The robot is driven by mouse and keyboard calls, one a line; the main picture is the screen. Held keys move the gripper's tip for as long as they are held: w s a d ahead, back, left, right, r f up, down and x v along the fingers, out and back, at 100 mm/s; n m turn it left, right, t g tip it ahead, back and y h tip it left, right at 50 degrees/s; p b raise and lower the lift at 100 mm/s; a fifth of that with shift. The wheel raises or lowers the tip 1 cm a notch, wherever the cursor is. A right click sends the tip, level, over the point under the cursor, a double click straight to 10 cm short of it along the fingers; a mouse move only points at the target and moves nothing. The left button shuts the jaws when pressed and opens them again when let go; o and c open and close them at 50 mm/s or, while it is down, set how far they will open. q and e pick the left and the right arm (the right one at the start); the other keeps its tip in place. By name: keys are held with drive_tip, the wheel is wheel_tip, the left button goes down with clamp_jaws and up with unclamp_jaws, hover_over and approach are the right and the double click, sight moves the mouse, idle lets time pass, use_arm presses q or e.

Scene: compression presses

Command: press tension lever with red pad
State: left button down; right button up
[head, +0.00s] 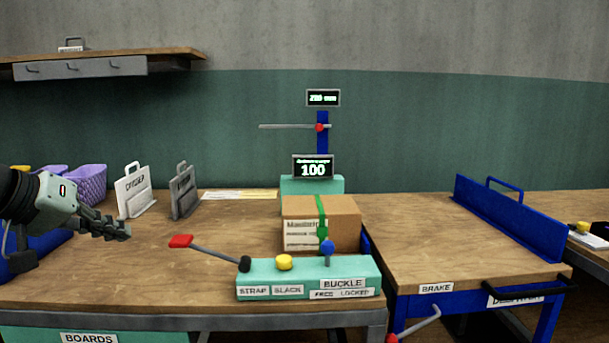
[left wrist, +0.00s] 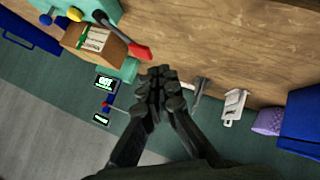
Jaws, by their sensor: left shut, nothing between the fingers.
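The tension lever is a grey rod ending in a red pad (head: 181,241). It pivots at a black knob on the left of a teal control box (head: 310,278) labelled STRAP, SLACK and BUCKLE. The lever points left and slightly up. The red pad also shows in the left wrist view (left wrist: 139,52), just above and left of my fingertips. My left gripper (head: 118,232) is shut and empty, left of the pad and apart from it in the head view. It also shows in the left wrist view (left wrist: 160,78). My right gripper is not in view.
A cardboard box (head: 336,222) with a green strap sits behind the control box. A yellow button (head: 284,262) and blue knob (head: 327,247) top the control box. White (head: 134,192) and grey (head: 184,192) boards stand behind my left gripper. A display (head: 313,168) reads 100.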

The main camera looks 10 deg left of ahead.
use_arm(q)
drive_tip(key=w+d+r+m+g+y, duration=0.1)
drive_tip(key=d+r+m+y, duration=0.1)
drive_tip(key=d+r+y, duration=0.2)
drive_tip(key=d+r, duration=0.3)
drive_tip(key=r, duration=0.1)
drive_tip(key=shift+w+d+m, duration=0.2)
drive_tip(key=shift+w+m, duration=0.1)
drive_tip(key=shift+w, duration=0.05)
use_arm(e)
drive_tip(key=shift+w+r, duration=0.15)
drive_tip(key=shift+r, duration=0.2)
use_arm(q)
drive_tip(key=shift+f, duration=0.1)
hover_over(181, 236)
drive_tip(key=s, duration=0.3)
drive_tip(key=f, duration=0.7)
drive_tip(key=shift+w+d+f, duration=0.15)
drive_tip(key=shift+d+f, duration=0.1)
drive_tip(key=shift+d, duration=0.05)
drive_tip(key=shift+f+b, duration=0.4)
drive_tip(key=shift+f, duration=1.3)
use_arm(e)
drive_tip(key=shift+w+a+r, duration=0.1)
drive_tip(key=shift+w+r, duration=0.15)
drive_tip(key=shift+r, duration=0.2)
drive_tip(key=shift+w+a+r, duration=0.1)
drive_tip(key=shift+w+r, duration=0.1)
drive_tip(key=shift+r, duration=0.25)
